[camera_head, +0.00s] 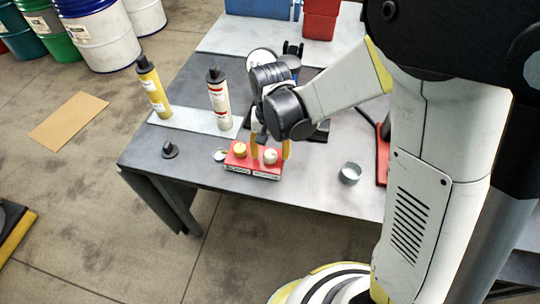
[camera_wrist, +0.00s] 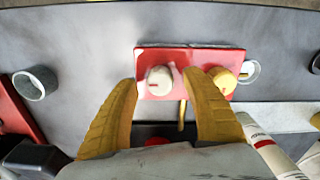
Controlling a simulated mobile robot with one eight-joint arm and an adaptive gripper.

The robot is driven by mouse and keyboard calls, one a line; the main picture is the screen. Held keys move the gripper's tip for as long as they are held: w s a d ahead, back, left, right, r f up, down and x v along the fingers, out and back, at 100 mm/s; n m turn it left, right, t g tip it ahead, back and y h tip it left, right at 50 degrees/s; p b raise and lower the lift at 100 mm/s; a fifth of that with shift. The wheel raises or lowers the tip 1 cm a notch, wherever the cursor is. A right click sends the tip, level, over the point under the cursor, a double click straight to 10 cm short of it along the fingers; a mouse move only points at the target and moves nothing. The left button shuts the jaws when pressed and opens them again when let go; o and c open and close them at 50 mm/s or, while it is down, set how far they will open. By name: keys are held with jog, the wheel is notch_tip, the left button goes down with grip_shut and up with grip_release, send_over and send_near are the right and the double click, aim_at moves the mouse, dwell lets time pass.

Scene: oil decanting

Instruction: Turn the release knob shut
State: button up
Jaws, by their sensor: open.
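A red block (camera_head: 253,168) near the front edge of the grey table carries a yellow knob (camera_head: 239,149) and a white knob (camera_head: 270,157). The dark labels on its front are too small to read, so I cannot tell which knob is the release knob. In the wrist view the white knob (camera_wrist: 159,80) has a short red mark, and the yellow knob (camera_wrist: 223,80) is to its right. My gripper (camera_wrist: 160,76) is open, with its yellow fingers on either side of the white knob. A gap shows between the fingers and the knob. The right finger lies between the two knobs.
A yellow bottle (camera_head: 153,88) and a white bottle (camera_head: 219,99) stand on a pale strip left of my arm. A metal cup (camera_head: 350,173) is right of the block. A small dish (camera_head: 220,155) and a black cap (camera_head: 169,150) are to its left.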

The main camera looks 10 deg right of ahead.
jog(key=shift+f, duration=0.65)
jog(key=c, duration=1.2)
